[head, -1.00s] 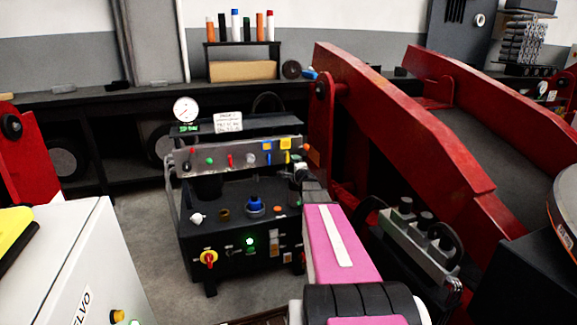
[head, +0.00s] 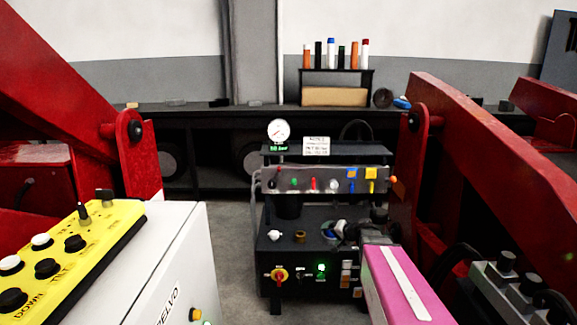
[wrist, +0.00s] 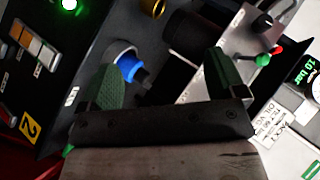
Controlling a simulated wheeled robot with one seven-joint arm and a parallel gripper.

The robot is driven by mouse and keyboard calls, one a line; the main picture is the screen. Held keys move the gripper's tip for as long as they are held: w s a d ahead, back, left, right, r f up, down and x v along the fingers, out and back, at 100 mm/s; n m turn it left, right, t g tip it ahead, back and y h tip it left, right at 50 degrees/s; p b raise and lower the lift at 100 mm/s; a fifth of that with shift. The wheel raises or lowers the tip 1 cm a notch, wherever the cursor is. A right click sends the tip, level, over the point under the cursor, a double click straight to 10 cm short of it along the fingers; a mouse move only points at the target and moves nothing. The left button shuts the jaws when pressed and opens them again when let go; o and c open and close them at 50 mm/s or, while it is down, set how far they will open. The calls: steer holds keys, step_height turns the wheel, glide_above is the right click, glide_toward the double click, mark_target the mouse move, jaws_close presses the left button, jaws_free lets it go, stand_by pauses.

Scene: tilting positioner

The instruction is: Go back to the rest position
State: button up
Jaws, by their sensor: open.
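My gripper (wrist: 160,64) is open, with two green-padded fingers apart and nothing between the pads. In the wrist view it faces the black control unit, with a blue knob (wrist: 130,68) beyond the left finger; I cannot tell whether they touch. In the head view my pink arm reaches in from the lower right to the front of the control unit (head: 290,240). The arm end hides part of the unit's right side, and the fingers are hard to make out there.
A white cabinet with a yellow button box (head: 70,250) stands at the left front. Red beams (head: 490,165) flank the control unit on both sides. A valve block (head: 520,290) is at the lower right. A pressure gauge (head: 278,131) stands atop the unit. Grey floor shows left of it.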

steer(key=s+f+n+g+h, duration=0.2)
steer(key=s+f+g+h, duration=0.1)
steer(key=s, duration=0.7)
steer(key=s+f+n+g+h, duration=0.2)
steer(key=s+f+g+h, duration=0.1)
steer(key=s, duration=0.8)
steer(key=g+h, duration=0.1)
steer(key=g, duration=0.1)
steer(key=shift+d+f+g+h, duration=0.25)
steer(key=shift+d+g+h, duration=0.05)
steer(key=shift+h, duration=0.1)
